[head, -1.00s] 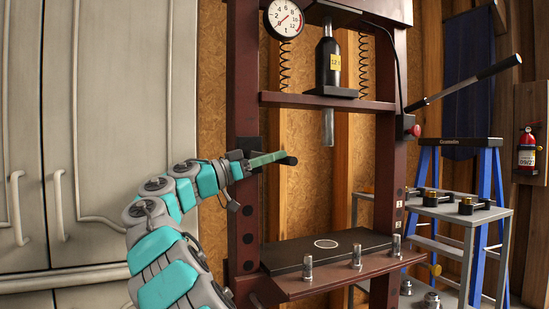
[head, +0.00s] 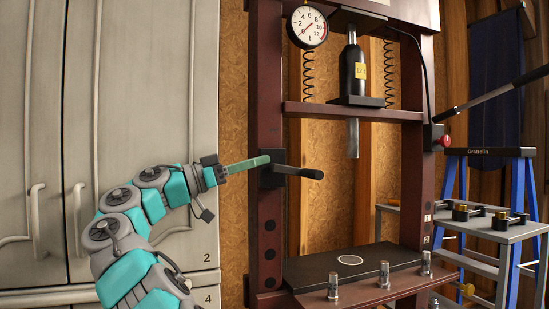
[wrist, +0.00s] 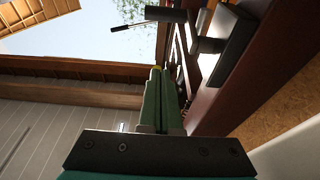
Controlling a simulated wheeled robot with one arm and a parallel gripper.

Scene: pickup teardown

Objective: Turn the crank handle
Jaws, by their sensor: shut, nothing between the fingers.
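The crank handle (head: 298,171) is a black bar with a rounded grip. It sticks out to the right from a dark block (head: 272,180) on the left column of the maroon press. My gripper (head: 268,159), with green fingers, is shut and empty. In the head view, its tips overlap the block, just left of and above the bar; whether they touch is unclear.
The press has a gauge (head: 307,27), a black bottle jack (head: 353,70) and a bed (head: 330,272) with several metal pins. A grey cabinet (head: 130,120) stands left, behind my arm. A blue stepladder (head: 525,190) and a grey cart stand right.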

